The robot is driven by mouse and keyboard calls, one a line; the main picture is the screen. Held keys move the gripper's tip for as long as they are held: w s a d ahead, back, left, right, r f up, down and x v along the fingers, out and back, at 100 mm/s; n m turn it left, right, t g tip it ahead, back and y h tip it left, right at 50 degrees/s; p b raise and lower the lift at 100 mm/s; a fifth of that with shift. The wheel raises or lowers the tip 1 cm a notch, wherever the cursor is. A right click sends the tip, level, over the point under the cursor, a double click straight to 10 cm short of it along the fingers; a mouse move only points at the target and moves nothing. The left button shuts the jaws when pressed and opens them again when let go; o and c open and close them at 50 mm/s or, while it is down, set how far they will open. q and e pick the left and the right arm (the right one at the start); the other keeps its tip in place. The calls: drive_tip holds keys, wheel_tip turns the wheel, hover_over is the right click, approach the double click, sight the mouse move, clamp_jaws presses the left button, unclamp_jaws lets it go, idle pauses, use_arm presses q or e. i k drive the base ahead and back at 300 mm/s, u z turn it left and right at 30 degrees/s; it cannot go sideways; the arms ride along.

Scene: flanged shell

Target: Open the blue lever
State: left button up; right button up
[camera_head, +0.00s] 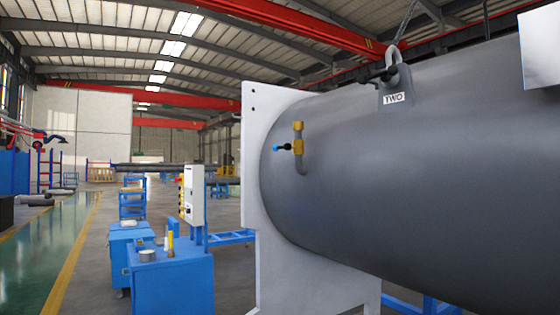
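The blue lever (281,147) is a small handle with a black part. It sticks out to the left from a brass valve (298,138). The valve sits on a short bent grey pipe (303,164) on the rounded end of the large grey shell (410,170). The lever lies roughly level in the head view, across the upright valve body. Nothing covers it. Neither of my grippers shows in this view.
A pale flange plate (262,200) stands upright behind the valve. A lifting lug marked TWO (395,97) is on top of the shell. Blue cabinets (172,280) and a white control box (193,193) stand at left. Green floor (50,250) lies open farther left.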

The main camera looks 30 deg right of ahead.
sight(280, 148)
drive_tip(key=z, duration=0.5)
drive_tip(key=i, duration=2.5)
drive_tip(key=u, duration=0.45)
